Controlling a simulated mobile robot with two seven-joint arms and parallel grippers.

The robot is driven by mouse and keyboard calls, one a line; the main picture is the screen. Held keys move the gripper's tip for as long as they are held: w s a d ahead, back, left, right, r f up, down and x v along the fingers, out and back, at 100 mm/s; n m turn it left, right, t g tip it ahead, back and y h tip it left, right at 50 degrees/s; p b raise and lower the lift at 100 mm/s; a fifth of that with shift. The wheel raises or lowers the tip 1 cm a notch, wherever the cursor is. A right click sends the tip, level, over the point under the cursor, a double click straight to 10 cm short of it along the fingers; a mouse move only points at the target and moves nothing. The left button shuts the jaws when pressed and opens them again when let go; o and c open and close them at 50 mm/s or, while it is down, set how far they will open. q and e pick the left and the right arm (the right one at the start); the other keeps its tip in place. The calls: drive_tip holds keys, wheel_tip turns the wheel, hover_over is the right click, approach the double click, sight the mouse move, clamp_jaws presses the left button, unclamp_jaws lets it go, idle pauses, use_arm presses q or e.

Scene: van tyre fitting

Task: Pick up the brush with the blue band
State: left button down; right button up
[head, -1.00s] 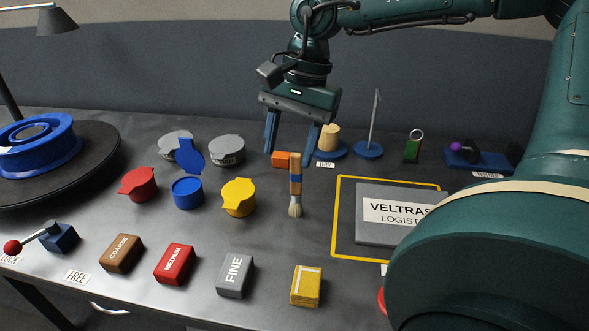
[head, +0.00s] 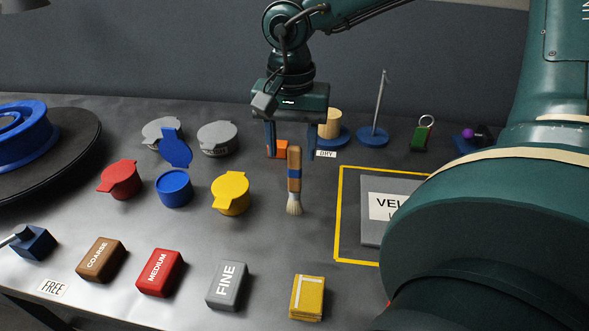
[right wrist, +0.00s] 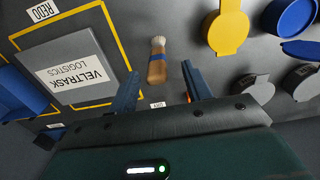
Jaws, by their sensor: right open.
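The brush with the blue band (head: 295,172) lies on the dark table. It has a wooden handle at the back and pale bristles towards the front. My right gripper (head: 290,156) is open and empty, with its two fingers apart on either side of the handle end in the head view. In the right wrist view the brush (right wrist: 157,66) lies in line with the gap between the open fingertips (right wrist: 160,72), and nothing is held. I cannot tell the exact height of the fingertips above the table. My left gripper is not in view.
An orange block (head: 277,150) and a blue dish with a tan cylinder (head: 330,126) are close to the fingers. A yellow-lidded pot (head: 231,194) stands left of the brush. A yellow-framed area with a grey panel (head: 374,230) is to the right. Labelled blocks line the front.

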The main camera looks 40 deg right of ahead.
hover_over(295, 191)
drive_tip(key=f, duration=0.5)
drive_tip(key=shift+w+d+f, duration=0.15)
drive_tip(key=shift+w, duration=0.05)
drive_tip(key=c, duration=1.1)
